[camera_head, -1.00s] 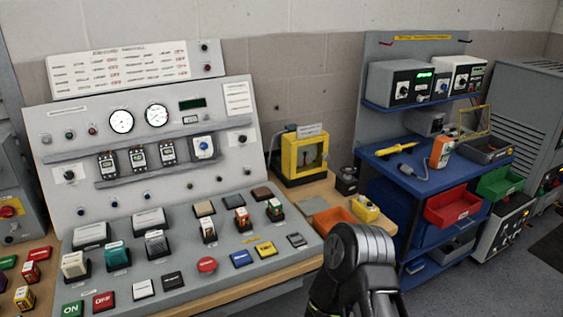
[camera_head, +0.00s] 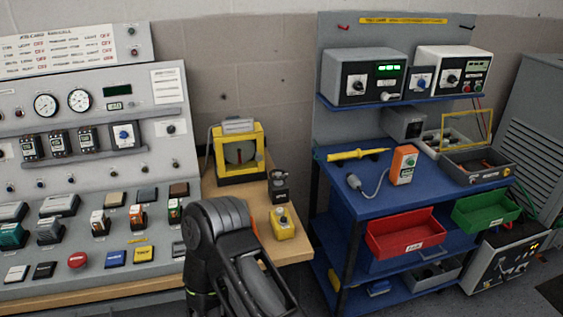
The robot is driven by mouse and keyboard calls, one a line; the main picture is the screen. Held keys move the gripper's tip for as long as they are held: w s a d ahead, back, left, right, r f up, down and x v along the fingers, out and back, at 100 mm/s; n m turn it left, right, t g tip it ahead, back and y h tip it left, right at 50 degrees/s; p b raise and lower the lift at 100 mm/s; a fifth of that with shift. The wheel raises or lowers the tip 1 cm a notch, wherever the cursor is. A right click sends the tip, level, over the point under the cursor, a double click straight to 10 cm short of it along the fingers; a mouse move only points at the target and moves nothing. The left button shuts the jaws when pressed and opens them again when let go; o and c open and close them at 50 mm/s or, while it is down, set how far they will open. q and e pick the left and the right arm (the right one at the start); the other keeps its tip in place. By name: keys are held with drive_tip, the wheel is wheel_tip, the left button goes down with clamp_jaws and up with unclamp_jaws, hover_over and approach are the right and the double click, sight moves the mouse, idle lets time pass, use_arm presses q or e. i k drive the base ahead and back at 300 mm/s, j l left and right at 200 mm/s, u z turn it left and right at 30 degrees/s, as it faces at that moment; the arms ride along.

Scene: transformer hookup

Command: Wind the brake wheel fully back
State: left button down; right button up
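I cannot clearly identify a brake wheel in this view. A yellow-framed device (camera_head: 240,153) with a grey round disc behind its front stands on the wooden bench, right of the sloped control panel. It may hold the wheel, but I cannot tell. A dark link of one of my arms rises at the bottom middle, in front of the bench corner. No gripper fingers show, so neither gripper is in view.
The grey control panel (camera_head: 90,115) with gauges, switches and buttons fills the left. A small yellow box (camera_head: 284,228) and a dark device (camera_head: 278,186) sit near the bench's right end. A blue cart (camera_head: 335,205) with instruments and a red bin (camera_head: 405,236) stands right.

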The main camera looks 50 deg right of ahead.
sight(277, 177)
drive_tip(key=k+l, duration=0.2)
drive_tip(key=l, duration=0.15)
drive_tip(key=k+l, duration=0.2)
drive_tip(key=l, duration=0.2)
drive_tip(key=k+l, duration=0.2)
drive_tip(key=l, duration=0.15)
drive_tip(key=k+l, duration=0.2)
drive_tip(key=l, duration=0.2)
